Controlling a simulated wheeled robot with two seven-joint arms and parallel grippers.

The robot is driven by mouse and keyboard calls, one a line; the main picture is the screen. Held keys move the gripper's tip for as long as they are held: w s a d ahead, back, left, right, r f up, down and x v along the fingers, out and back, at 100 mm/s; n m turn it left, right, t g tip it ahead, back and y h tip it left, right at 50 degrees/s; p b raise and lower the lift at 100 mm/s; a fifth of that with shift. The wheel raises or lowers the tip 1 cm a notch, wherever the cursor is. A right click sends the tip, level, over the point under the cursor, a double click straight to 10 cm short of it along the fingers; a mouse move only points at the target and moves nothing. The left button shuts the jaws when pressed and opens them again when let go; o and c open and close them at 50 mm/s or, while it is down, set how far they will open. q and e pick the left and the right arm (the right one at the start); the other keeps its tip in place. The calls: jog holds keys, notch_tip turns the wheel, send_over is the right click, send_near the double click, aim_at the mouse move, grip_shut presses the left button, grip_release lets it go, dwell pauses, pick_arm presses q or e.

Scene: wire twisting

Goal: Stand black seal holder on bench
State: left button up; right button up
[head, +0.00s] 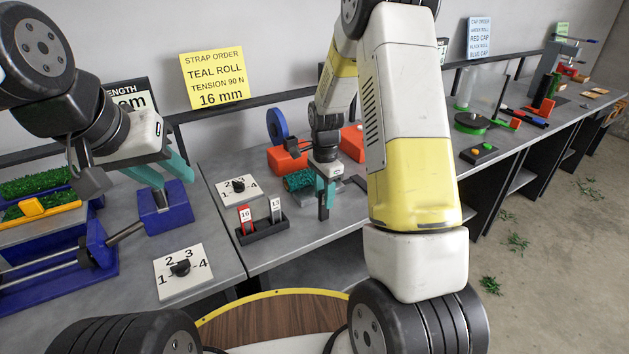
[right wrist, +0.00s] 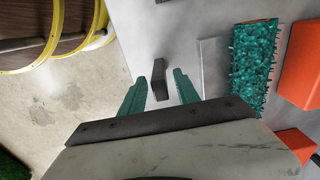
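The black piece that looks like the seal holder (head: 323,206) is upright at the front edge of the grey bench, at my right gripper's fingers. It also shows in the right wrist view (right wrist: 158,84) as a small dark block between the two teal fingertips, with gaps on both sides. My right gripper (right wrist: 160,75) is open around or just above it; contact with the bench is unclear. In the head view the right gripper (head: 326,186) points down. My left gripper (head: 166,172) has its teal fingers apart, close above a blue machine block (head: 168,208).
A black rack (head: 263,232) with red and white tags stands left of the right gripper. A teal bristly roll (head: 298,181) and orange blocks (head: 287,160) lie behind it. Numbered dial plates (head: 183,272) sit on the benches. My right arm hides part of the bench.

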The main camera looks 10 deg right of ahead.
notch_tip(320, 180, up, 11)
jog(key=shift+r, duration=0.1)
jog(key=s+r+n+t+y, duration=0.25)
jog(key=s+r+n, duration=0.45)
jog(key=s+r, duration=0.5)
jog(key=s+r+n+t, duration=0.2)
jog(key=s+n, duration=0.1)
jog(key=s, duration=0.3)
jog(key=s+a+r+n+t, duration=0.1)
jog(key=s+r+n, duration=0.1)
jog(key=s+n, duration=0.2)
jog(key=shift+s+a+r+n+t, duration=0.25)
jog(key=shift+s+a+n+t, duration=0.1)
jog(key=shift+s, duration=0.75)
